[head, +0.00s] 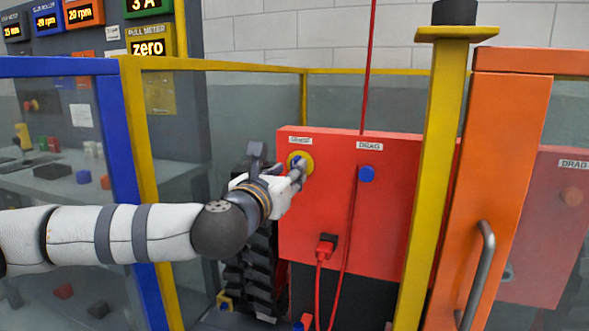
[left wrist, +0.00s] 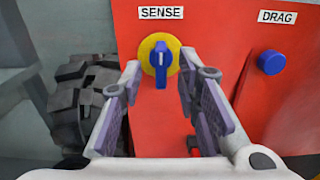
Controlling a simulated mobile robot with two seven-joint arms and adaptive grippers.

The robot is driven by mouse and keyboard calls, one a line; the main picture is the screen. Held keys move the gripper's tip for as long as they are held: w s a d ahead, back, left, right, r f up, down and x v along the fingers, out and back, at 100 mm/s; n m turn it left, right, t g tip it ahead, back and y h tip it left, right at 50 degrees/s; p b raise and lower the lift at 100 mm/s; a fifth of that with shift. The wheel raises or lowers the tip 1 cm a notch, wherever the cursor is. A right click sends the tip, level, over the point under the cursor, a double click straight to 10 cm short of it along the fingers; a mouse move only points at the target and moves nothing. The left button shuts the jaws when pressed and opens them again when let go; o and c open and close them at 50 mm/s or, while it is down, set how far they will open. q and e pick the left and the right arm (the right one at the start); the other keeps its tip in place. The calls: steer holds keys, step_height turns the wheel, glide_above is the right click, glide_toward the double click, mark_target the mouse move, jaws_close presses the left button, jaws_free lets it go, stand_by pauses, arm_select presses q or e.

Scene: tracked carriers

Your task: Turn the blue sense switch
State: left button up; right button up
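The blue sense switch (left wrist: 160,62) is a blue knob on a round yellow plate, below a "SENSE" label on the red panel (left wrist: 215,30). Its handle stands about upright in the left wrist view. In the head view the yellow plate (head: 307,158) shows at the panel's upper left, with the knob mostly hidden by my gripper. My left gripper (left wrist: 160,95) is open, its two fingers apart on either side below the switch. It also shows in the head view (head: 298,174), right at the switch. I cannot tell whether the fingers touch the knob. My right gripper is not in view.
A blue drag knob (head: 366,174) sits to the right on the panel. A red plug (head: 326,246) with a cable is below. A yellow post (head: 433,180) and an orange door (head: 500,190) stand to the right. A black tracked wheel (head: 258,270) is beside the panel.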

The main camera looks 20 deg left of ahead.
arm_select(q)
steer(key=w, duration=0.4)
steer(key=shift+d, duration=0.15)
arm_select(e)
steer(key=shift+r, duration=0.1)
arm_select(q)
jaws_close()
